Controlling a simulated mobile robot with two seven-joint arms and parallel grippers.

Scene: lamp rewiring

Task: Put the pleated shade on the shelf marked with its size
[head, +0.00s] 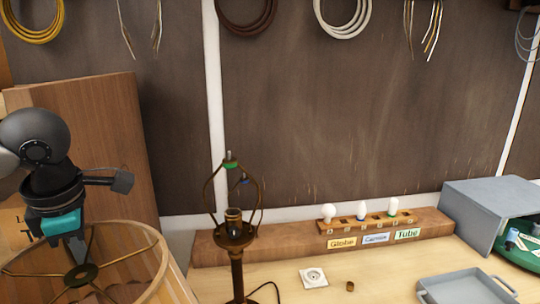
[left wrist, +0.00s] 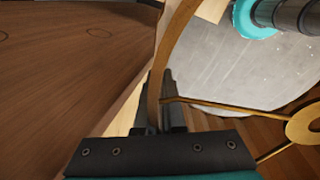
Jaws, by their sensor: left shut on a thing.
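The pleated shade (head: 130,250) is at the lower left of the head view, its tan round rim and brass spider ring facing up. Its lower part is cut off by the picture edge. My left gripper (head: 76,248) reaches down over it. In the left wrist view the fingers (left wrist: 158,90) are closed on the shade's curved rim (left wrist: 174,40), with the spider's spokes to the right. A wooden cabinet or shelf side (head: 95,130) stands behind my left arm. Tan labels (head: 14,226) show at its left, mostly hidden and unreadable. My right gripper is in neither view.
A bare brass lamp (head: 236,238) with an open harp stands just right of the shade. A wooden bulb rack (head: 290,240) labelled Globe, Candle and Tube lies along the wall. A grey tray (head: 465,288) and a grey box (head: 490,205) are at the right.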

